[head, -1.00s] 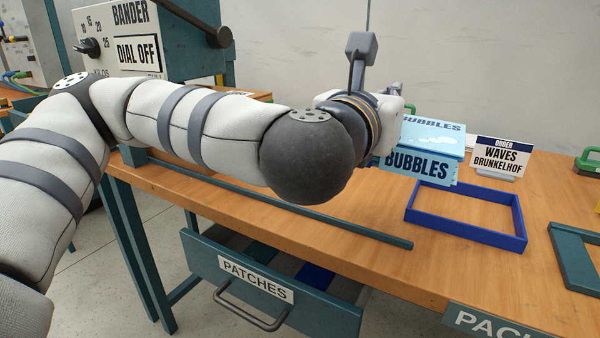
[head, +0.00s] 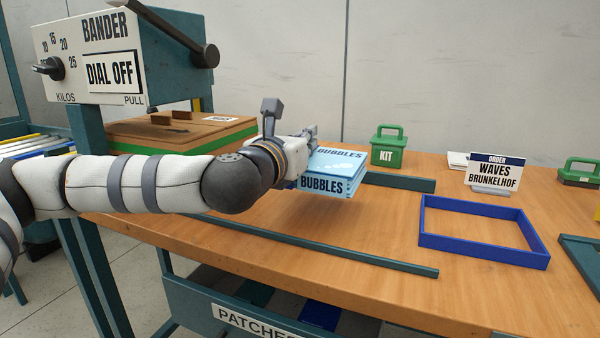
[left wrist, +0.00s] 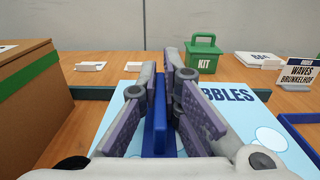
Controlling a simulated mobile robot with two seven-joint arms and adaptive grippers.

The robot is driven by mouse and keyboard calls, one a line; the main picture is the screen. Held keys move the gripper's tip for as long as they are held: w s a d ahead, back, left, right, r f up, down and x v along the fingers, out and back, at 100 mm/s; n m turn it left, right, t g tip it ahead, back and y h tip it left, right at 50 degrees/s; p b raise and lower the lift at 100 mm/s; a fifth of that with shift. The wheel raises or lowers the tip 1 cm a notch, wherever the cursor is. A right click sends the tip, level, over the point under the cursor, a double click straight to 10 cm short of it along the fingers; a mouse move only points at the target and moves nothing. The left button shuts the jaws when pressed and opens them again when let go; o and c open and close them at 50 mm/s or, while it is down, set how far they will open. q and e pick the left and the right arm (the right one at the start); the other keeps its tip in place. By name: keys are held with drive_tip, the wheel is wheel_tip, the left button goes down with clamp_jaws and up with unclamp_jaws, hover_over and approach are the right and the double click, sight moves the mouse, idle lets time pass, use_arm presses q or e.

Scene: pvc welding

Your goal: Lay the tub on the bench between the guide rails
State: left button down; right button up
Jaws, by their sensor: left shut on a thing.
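The tub (head: 337,160) is a flat light-blue pack marked BUBBLES. It appears level and slightly above the bench (head: 385,222), over the strip between the rails; the exact gap is hard to tell. My left gripper (head: 312,135) is at its left end. In the left wrist view, its fingers (left wrist: 160,112) are shut on an upright blue grip (left wrist: 160,125) on the tub (left wrist: 250,115). The front guide rail (head: 345,249) is a long teal bar; the back guide rail (head: 405,183) is partly hidden behind the tub. My right gripper is out of view.
A blue open frame (head: 484,254) lies to the right, with an order sign (head: 494,172) behind it. A green KIT box (head: 389,148) stands behind the back rail. The bander (head: 120,55) and a brown case (head: 165,135) stand at left.

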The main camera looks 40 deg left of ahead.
use_arm(q)
drive_tip(key=shift+w+a+f, duration=0.25)
drive_tip(key=shift+a+f, duration=0.15)
drive_tip(key=shift+f, duration=0.1)
drive_tip(key=shift+w+a+f, duration=0.2)
drive_tip(key=shift+a+f, duration=0.2)
drive_tip(key=shift+f, duration=0.1)
drive_tip(key=f, duration=0.2)
drive_tip(key=f+b, duration=0.1)
drive_tip(key=shift+w+a+f, duration=0.1)
drive_tip(key=shift+w+a, duration=0.05)
drive_tip(key=shift+a, duration=0.15)
drive_tip(key=shift+f, duration=0.3)
drive_tip(key=shift+f, duration=0.15)
drive_tip(key=c, duration=1.8)
unclamp_jaws()
